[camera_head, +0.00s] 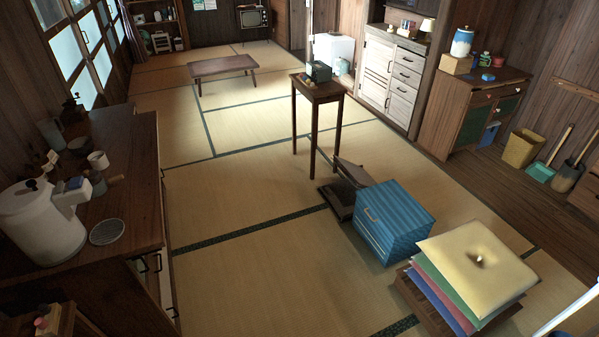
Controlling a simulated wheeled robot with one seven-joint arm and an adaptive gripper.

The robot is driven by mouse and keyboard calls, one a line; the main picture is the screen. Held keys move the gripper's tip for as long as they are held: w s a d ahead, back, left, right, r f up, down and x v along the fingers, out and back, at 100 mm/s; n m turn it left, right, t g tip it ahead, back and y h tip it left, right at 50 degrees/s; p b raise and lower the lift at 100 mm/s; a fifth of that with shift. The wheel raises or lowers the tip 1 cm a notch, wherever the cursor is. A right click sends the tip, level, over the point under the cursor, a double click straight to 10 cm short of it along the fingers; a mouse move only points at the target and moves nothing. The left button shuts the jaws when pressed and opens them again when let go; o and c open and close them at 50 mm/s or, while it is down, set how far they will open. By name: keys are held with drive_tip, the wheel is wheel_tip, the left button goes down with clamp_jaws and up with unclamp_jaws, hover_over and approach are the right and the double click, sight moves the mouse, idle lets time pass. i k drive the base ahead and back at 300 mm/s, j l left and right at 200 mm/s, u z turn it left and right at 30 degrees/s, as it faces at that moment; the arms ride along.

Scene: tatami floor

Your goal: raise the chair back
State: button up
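A low dark brown piece that looks like a legless floor chair lies on the tatami in the middle right. Its flat dark seat part (338,198) is on the floor. A brown panel (352,172), which may be its back, leans at a low tilt beside the foot of the tall stand. The blue box partly hides this piece, so I cannot tell the panel's exact angle. My gripper is not in view. A pale bar at the lower right corner may be part of my arm, but I cannot tell.
A blue striped box (396,220) stands close to the chair's right. Stacked cushions (476,262) are nearer right. A tall narrow stand (318,92) holds a dark-green object behind the chair. A wooden counter (128,200) is at left. Tatami left of the chair is clear.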

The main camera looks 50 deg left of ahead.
sight(356, 174)
drive_tip(key=u, duration=1.55)
drive_tip(key=i, duration=0.55)
drive_tip(key=i+j, duration=0.15)
drive_tip(key=i, duration=0.4)
drive_tip(key=i+z, duration=0.1)
drive_tip(key=i, duration=0.5)
drive_tip(key=i+j, duration=0.2)
drive_tip(key=i, duration=0.35)
drive_tip(key=i+j+z, duration=0.1)
drive_tip(key=i, duration=0.45)
drive_tip(key=i+j, duration=0.15)
drive_tip(key=i, duration=0.4)
drive_tip(key=i+j, duration=0.2)
drive_tip(key=i, duration=0.35)
drive_tip(key=l+z, duration=0.05)
